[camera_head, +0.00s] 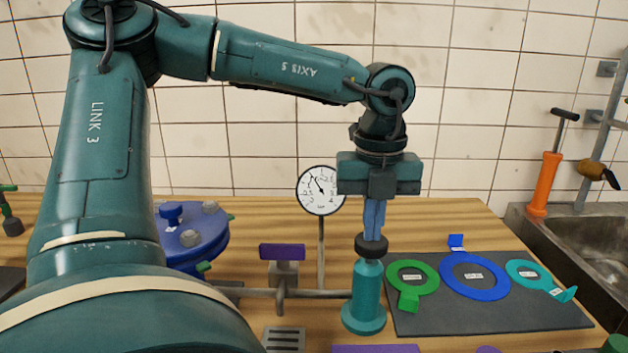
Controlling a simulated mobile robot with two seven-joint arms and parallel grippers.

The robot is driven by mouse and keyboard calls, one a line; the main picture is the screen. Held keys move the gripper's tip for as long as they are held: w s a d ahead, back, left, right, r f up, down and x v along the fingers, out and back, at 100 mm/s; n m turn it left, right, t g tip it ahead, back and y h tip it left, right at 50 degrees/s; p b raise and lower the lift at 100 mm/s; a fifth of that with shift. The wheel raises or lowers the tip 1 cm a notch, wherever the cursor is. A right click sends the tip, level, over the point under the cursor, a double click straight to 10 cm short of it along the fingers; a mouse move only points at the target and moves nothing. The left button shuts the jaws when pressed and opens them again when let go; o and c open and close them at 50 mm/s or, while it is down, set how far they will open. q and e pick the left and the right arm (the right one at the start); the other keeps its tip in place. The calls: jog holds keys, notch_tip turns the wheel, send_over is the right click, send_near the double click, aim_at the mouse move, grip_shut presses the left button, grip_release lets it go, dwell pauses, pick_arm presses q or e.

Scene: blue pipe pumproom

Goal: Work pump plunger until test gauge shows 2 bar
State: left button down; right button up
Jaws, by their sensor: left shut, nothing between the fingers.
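The teal pump (368,290) stands upright on the bench, right of centre. Its black plunger knob (371,246) sits close above the pump body. My left gripper (374,236) points straight down over the knob, blue fingers shut with nothing between them. The fingertips are at the knob's top; I cannot tell if they press on it. The round white test gauge (321,190) stands on a thin post left of the gripper. Its needle points up and a little left; the figures are too small to read surely. My right gripper is not in view.
A pipe with a purple-handled valve (282,252) runs left of the pump. A dark mat (490,312) with green, blue and teal ring tags lies to the right. A blue flanged lid (190,238) is partly behind my arm. An orange hand pump (545,182) stands by the sink (592,245).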

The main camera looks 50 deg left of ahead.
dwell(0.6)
pick_arm(q)
notch_tip(320, 180, up, 8)
jog(key=p, duration=0.5)
dwell(0.6)
